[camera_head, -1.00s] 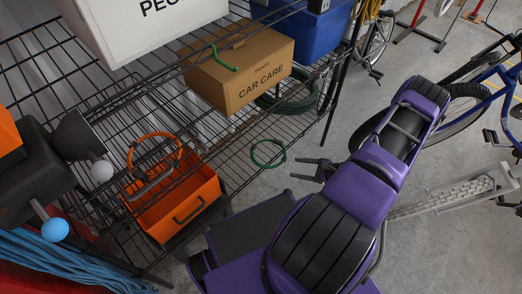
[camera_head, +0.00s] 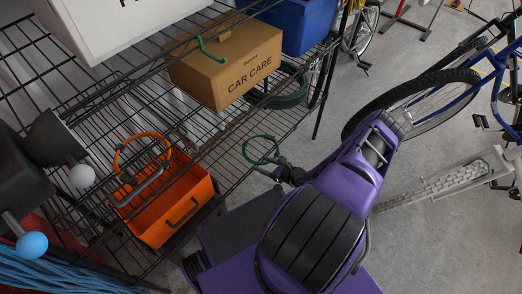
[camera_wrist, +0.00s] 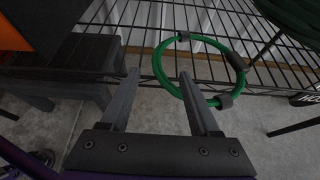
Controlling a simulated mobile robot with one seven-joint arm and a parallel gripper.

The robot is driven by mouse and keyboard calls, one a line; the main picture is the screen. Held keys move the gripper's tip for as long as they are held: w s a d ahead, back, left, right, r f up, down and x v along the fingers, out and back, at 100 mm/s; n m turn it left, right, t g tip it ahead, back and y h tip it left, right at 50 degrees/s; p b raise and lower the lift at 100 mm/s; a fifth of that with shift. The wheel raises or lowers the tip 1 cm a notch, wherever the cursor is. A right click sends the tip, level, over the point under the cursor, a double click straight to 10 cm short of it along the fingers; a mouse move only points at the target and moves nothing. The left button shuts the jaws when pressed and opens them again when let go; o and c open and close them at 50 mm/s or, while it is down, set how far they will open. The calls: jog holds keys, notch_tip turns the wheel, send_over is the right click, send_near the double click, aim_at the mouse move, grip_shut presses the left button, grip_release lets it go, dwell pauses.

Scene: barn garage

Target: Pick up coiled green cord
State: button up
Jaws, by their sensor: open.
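The green cord is a thin ring with dark sleeves, at the front edge of the wire shelf in the head view (camera_head: 247,143). It also shows large in the wrist view (camera_wrist: 158,64). My gripper (camera_wrist: 159,74) is open and empty, its two fingers pointing towards the shelf. In the wrist view the right finger overlaps the lower left of the ring, and the left finger lies left of it. I cannot tell whether they touch. In the head view my gripper (camera_head: 283,171) is just below and right of the ring, partly hidden by my arm.
A dark green coiled hose (camera_head: 278,98) lies behind on the wire shelf (camera_head: 225,148). A "CAR CARE" box (camera_head: 225,75) and a blue bin (camera_head: 308,30) stand farther back. An orange bin (camera_head: 165,222) is at left, with an orange ring (camera_head: 118,160) above it. Bicycles (camera_head: 440,95) stand right.

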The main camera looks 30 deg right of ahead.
aim_at(253, 160)
jog(key=b+x, duration=0.1)
jog(key=x, duration=0.4)
jog(key=shift+w+a+f, duration=0.15)
jog(key=shift+w, duration=0.15)
grip_shut()
